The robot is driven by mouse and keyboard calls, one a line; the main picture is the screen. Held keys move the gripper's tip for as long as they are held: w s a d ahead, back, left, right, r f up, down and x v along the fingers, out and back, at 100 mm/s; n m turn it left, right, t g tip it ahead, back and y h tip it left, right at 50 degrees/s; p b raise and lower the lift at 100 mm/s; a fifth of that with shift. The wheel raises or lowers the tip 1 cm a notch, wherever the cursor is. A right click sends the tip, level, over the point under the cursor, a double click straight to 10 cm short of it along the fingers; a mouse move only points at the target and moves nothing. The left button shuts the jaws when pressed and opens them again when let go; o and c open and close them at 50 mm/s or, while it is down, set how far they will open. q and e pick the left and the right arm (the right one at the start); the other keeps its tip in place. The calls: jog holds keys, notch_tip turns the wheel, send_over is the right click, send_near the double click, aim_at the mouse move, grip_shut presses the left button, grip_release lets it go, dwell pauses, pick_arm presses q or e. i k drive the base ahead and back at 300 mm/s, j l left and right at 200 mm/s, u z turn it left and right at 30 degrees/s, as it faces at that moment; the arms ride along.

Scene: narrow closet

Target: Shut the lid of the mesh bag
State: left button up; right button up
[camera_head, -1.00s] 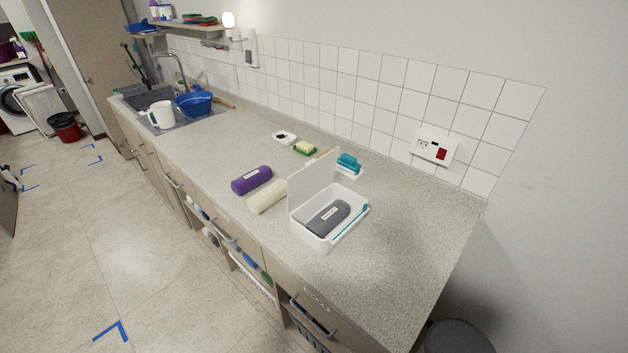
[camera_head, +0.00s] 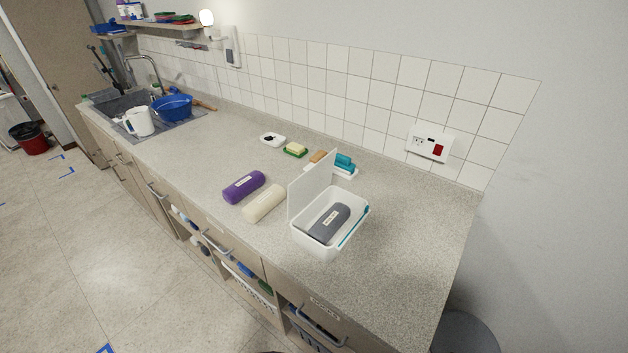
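A white box (camera_head: 318,241) with an upright white lid (camera_head: 311,185) stands on the counter. Its lid is open, raised along its left side. A grey roll (camera_head: 328,222) with a white label lies inside, and a teal strip (camera_head: 352,226) runs along the right side. I cannot make out mesh on it; no other bag with a lid shows on the counter. Neither of my grippers is in view.
A purple roll (camera_head: 244,187) and a cream roll (camera_head: 264,203) lie left of the box. Behind it are a teal brush (camera_head: 344,161), a sponge on a green dish (camera_head: 295,150) and a white dish (camera_head: 273,140). The counter right of the box is clear (camera_head: 410,230).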

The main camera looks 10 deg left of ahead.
aim_at(310, 167)
jog(key=i+j+z, duration=0.15)
jog(key=j+z, duration=0.2)
jog(key=j, duration=0.35)
jog(key=j+z, duration=0.4)
jog(key=j, duration=0.3)
jog(key=j+z, duration=0.35)
jog(key=j, duration=0.35)
jog(key=k+j+z, duration=0.15)
jog(key=j+z, duration=0.2)
jog(key=j, duration=0.35)
jog(key=k, duration=0.5)
